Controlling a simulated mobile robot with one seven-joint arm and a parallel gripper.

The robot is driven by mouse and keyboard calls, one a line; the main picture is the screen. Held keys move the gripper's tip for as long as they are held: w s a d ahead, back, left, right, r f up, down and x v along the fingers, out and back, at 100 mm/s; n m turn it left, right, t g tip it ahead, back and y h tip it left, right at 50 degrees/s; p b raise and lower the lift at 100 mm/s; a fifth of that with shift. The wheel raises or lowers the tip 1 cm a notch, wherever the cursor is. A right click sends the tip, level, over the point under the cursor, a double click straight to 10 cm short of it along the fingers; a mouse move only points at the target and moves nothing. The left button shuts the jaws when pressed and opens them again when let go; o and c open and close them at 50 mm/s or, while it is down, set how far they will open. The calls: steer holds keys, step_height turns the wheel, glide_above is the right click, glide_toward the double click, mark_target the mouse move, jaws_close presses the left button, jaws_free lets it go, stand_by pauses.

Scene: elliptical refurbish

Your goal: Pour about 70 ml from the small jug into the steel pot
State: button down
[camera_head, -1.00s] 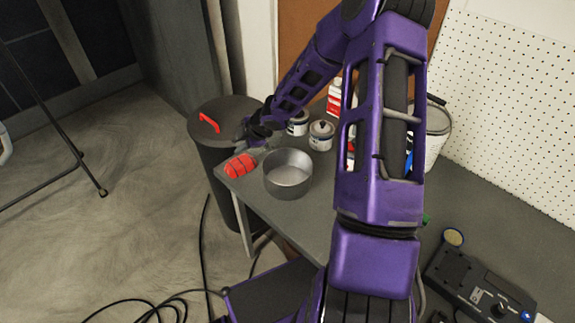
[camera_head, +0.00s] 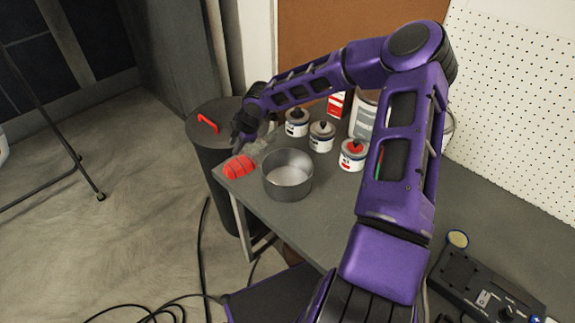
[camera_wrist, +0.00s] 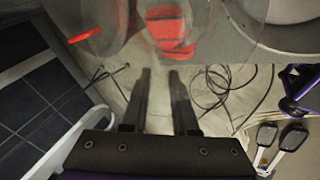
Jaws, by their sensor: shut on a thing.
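The steel pot (camera_head: 287,187) stands upright near the table's left end, and part of it shows in the wrist view (camera_wrist: 285,45). My gripper (camera_head: 237,148) is to the left of the pot, above the table's corner. In the wrist view its two fingers (camera_wrist: 161,72) are close together, shut on a clear, see-through thing (camera_wrist: 120,55) that appears to be the small jug. The jug's outline is faint, so its tilt and liquid level cannot be told. I cannot make the jug out clearly in the head view.
A red ribbed object (camera_head: 239,168) lies on the table's corner near my gripper. A dark bin (camera_head: 212,150) with a red-handled lid stands beyond. Several tins, including a red-topped one (camera_head: 352,156), stand behind the pot. A black device (camera_head: 480,285) lies at the right front.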

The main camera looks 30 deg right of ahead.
steer(key=f, duration=0.1)
steer(key=w+f+g+p, duration=0.1)
steer(key=h, duration=0.1)
steer(key=shift+w+a+f+g+p, duration=0.2)
steer(key=shift+a+f+g+p, duration=0.1)
steer(key=shift+a+f+g, duration=0.1)
steer(key=shift+w+a+f+g+h, duration=0.15)
steer(key=shift+w+f+g+h, duration=0.3)
steer(key=shift+g, duration=0.35)
steer(key=shift+w+f+g+h, duration=0.35)
steer(key=shift+f+g+h, duration=0.15)
steer(key=shift+g, duration=0.3)
